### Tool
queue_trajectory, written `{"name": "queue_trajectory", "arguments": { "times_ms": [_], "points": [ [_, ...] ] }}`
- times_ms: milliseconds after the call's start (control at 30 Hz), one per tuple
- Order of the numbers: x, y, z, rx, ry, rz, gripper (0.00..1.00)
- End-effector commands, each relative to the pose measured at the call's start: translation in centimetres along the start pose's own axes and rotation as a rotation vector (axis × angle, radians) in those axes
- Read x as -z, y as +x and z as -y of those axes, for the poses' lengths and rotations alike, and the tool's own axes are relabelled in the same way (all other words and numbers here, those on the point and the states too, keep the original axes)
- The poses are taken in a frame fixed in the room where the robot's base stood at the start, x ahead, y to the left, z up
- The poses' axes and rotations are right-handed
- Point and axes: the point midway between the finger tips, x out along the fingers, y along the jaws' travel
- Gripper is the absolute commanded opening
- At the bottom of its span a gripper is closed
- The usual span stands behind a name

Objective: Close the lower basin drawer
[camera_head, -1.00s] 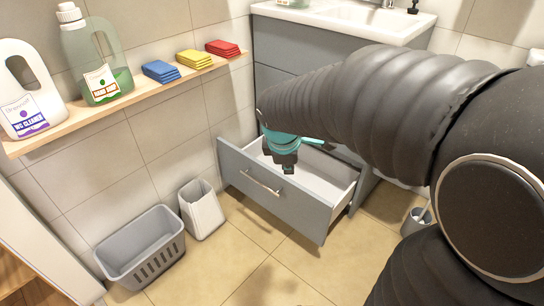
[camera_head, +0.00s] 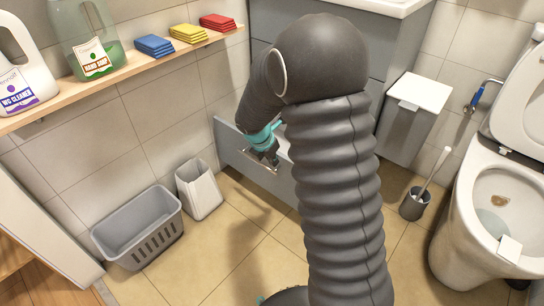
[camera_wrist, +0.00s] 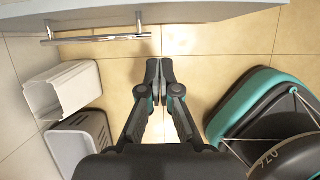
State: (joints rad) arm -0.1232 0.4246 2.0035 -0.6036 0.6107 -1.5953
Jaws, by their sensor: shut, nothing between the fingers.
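The lower basin drawer (camera_head: 232,143) is pulled out of the grey basin cabinet (camera_head: 402,48). A strip of its pale inside shows behind my gripper, and my arm hides its right part. My gripper (camera_head: 270,162) is shut and empty, overlapping the drawer front near the handle in the head view. In the wrist view, my gripper (camera_wrist: 159,64) has its fingertips together over the floor, just outside the drawer front (camera_wrist: 200,16). The drawer's metal handle (camera_wrist: 95,40) lies to the left of the fingertips there. I cannot tell whether the fingers touch the front.
A grey basket (camera_head: 140,228) and a white bin (camera_head: 199,190) stand on the floor left of the drawer. A toilet (camera_head: 465,215), a toilet brush (camera_head: 415,203) and a white-topped bin (camera_head: 418,93) are at right. Bottles and cloths line the wall shelf (camera_head: 125,72).

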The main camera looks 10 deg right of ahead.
Motion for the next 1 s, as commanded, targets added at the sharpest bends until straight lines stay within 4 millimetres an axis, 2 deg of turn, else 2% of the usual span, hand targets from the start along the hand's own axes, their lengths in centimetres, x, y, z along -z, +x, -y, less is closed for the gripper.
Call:
{"name": "queue_trajectory", "arguments": {
  "times_ms": [33,100,300,400,600,1000],
  "points": [
    [0.1,1.3,0.1,0.003,0.001,-0.002,0.00],
    [0.1,2.6,0.1,0.002,0.000,-0.001,0.00],
    [-0.3,5.8,0.0,0.001,0.003,0.000,0.00],
    [-1.9,6.0,0.0,0.000,0.006,0.000,0.00],
    [-3.4,6.7,0.0,0.000,0.002,-0.001,0.00],
    [-3.7,6.7,0.0,-0.001,0.001,-0.001,0.00]
  ]
}}
